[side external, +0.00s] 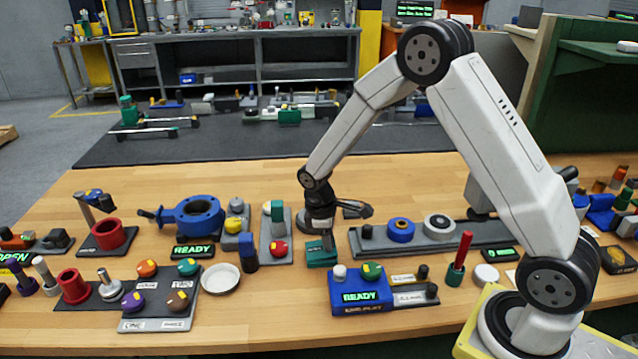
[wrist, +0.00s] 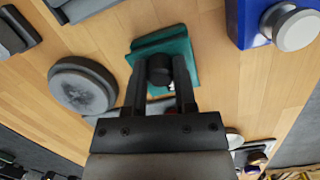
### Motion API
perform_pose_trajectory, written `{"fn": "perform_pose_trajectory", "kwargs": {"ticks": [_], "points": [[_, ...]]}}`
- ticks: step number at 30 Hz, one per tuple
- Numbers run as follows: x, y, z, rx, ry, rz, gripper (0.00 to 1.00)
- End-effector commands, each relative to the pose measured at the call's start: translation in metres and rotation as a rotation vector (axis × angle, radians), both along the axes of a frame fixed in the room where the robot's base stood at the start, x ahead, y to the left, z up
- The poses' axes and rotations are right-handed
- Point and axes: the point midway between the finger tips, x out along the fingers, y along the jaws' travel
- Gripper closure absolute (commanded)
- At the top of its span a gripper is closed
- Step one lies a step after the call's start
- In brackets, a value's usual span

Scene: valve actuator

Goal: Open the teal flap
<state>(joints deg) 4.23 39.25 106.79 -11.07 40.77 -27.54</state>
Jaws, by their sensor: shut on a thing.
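The teal flap (side external: 320,258) is a small teal block-like piece on the wooden table, near the middle of the side view. In the wrist view, the teal flap (wrist: 150,44) lies just beyond my fingers, with a dark round knob (wrist: 160,66) between them. My gripper (side external: 326,240) points down at the teal piece from above. In the wrist view, my gripper (wrist: 160,75) is shut on the dark knob. The fingers and knob hide part of the teal surface, and I cannot tell how far the flap is tilted.
A blue box with a READY display (side external: 358,297) stands just in front. A grey plate with a red knob (side external: 278,249) is to the left. A grey rail with blue and white rings (side external: 438,230) is to the right.

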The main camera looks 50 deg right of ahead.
Motion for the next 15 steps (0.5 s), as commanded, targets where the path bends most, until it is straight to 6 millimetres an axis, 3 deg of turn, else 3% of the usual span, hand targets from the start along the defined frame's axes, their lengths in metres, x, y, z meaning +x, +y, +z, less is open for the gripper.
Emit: {"fn": "perform_pose_trajectory", "kwargs": {"ticks": [15], "points": [[0.015,0.015,0.018,-0.268,0.263,0.003,1.0]]}}
